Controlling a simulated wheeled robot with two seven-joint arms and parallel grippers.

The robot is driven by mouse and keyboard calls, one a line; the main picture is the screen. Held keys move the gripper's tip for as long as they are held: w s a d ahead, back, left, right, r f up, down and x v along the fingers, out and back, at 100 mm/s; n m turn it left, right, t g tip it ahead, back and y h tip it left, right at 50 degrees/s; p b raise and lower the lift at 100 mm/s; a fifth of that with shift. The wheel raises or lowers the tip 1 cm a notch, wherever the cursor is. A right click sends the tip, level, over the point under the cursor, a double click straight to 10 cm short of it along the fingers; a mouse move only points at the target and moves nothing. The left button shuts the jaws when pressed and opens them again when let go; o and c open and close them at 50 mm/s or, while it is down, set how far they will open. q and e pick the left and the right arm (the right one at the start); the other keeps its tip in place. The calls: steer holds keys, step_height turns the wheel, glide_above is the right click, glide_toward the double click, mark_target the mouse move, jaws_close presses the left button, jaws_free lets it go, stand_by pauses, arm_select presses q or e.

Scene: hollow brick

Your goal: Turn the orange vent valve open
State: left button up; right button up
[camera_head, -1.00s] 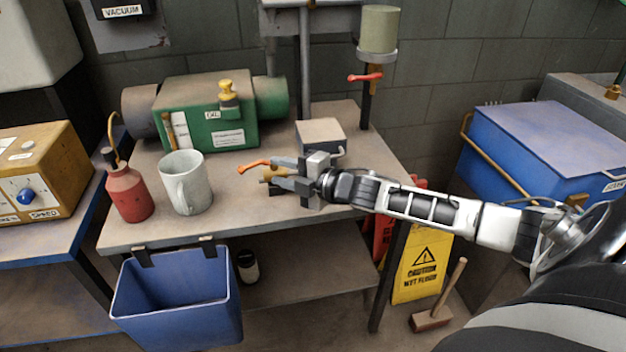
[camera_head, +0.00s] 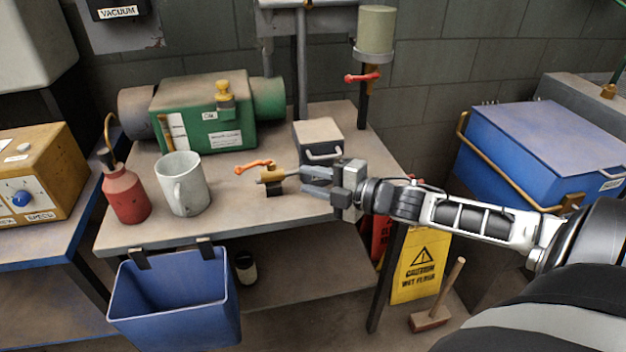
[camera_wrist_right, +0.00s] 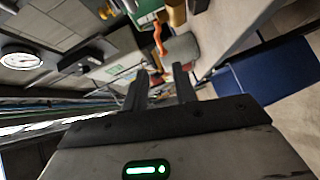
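The orange vent valve handle (camera_head: 253,166) sits on a brass valve body (camera_head: 271,175) on a dark foot, on the workbench (camera_head: 235,222). The handle lies roughly level and points left in the head view. My right gripper (camera_head: 305,181) is just right of the valve body, its fingers pointing at it. The fingers are apart with nothing between them, and no contact shows. The fingers also show apart in the right wrist view (camera_wrist_right: 160,82); a small orange part (camera_wrist_right: 158,38) lies beyond them, probably the handle. My left gripper is out of view.
A grey mug (camera_head: 182,184) and red oil can (camera_head: 125,190) stand left of the valve. A green pump (camera_head: 205,112) is behind it. A small grey box (camera_head: 318,137) stands close behind my gripper. A blue bin (camera_head: 175,297) hangs from the front edge.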

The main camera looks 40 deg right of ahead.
steer(key=s+a+f+m, duration=0.2)
steer(key=f, duration=0.1)
steer(key=s+a+f+m+g+h, duration=0.1)
steer(key=s+a+f+m, duration=0.1)
steer(key=a+f+m, duration=0.1)
steer(key=s+a+f+m, duration=0.2)
steer(key=s+a+f, duration=0.1)
steer(key=f, duration=0.2)
steer(key=shift+m+g+h, duration=0.3)
steer(key=shift+g, duration=0.1)
jaws_close()
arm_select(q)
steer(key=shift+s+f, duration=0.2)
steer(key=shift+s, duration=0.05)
arm_select(e)
steer(key=s+a+f+m+g, duration=0.1)
steer(key=s+a+f+m, duration=0.2)
steer(key=s+a+m, duration=0.2)
steer(key=s+a+f+m+g+h, duration=0.1)
steer(key=s+a+f+m+g, duration=0.1)
steer(key=s+a+m, duration=0.3)
steer(key=shift+s+a+f, duration=0.3)
steer(key=shift+a+f, duration=0.55)
steer(key=shift+a, duration=0.25)
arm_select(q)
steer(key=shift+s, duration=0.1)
